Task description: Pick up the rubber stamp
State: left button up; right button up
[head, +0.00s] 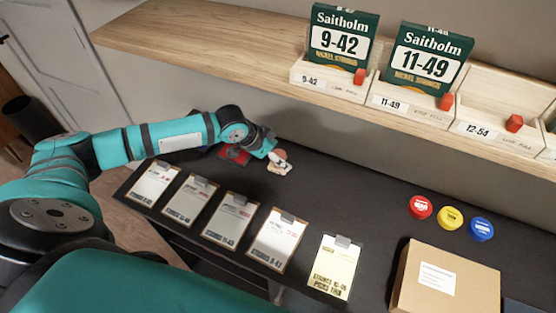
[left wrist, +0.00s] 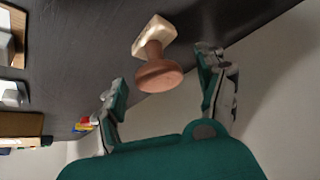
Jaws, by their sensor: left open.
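The rubber stamp (left wrist: 157,72) has a round brown wooden handle and a pale base. In the left wrist view it lies beyond and between the fingertips of my open left gripper (left wrist: 162,90), with no finger seen touching it. In the head view the stamp (head: 280,155) is on the dark bench, at the tip of my left gripper (head: 270,151), which partly covers that area. A red ink pad or similar red item (head: 235,154) lies just left of it. My right gripper is not in view.
A wooden shelf (head: 215,45) with string boxes overhangs the back.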

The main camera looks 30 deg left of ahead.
pick_arm(q)
jog(key=shift+w+d+f, duration=0.1)
jog(key=shift+w+f, duration=0.1)
jog(key=shift+f, duration=0.15)
jog(key=shift+c, duration=0.2)
jog(key=c, duration=1.2)
jog(key=shift+r, duration=0.15)
jog(key=shift+c, duration=0.2)
jog(key=shift+r+b, duration=0.35)
jog(key=shift+r, duration=0.2)
notch_tip(320, 180, up, 2)
jog(key=shift+s+r+b, duration=0.1)
jog(key=shift+b, duration=0.4)
jog(key=s+b, duration=0.1)
jog(key=s, duration=0.3)
jog(key=s+b, duration=0.1)
jog(key=s, duration=0.4)
jog(key=s+a+r+b, duration=0.1)
jog(key=s, duration=0.4)
jog(key=shift+s+r, duration=0.1)
jog(key=shift+s, duration=0.1)
jog(key=shift+s+r+b, duration=0.15)
jog(key=shift+s+b, duration=0.15)
jog(key=shift+s, duration=0.45)
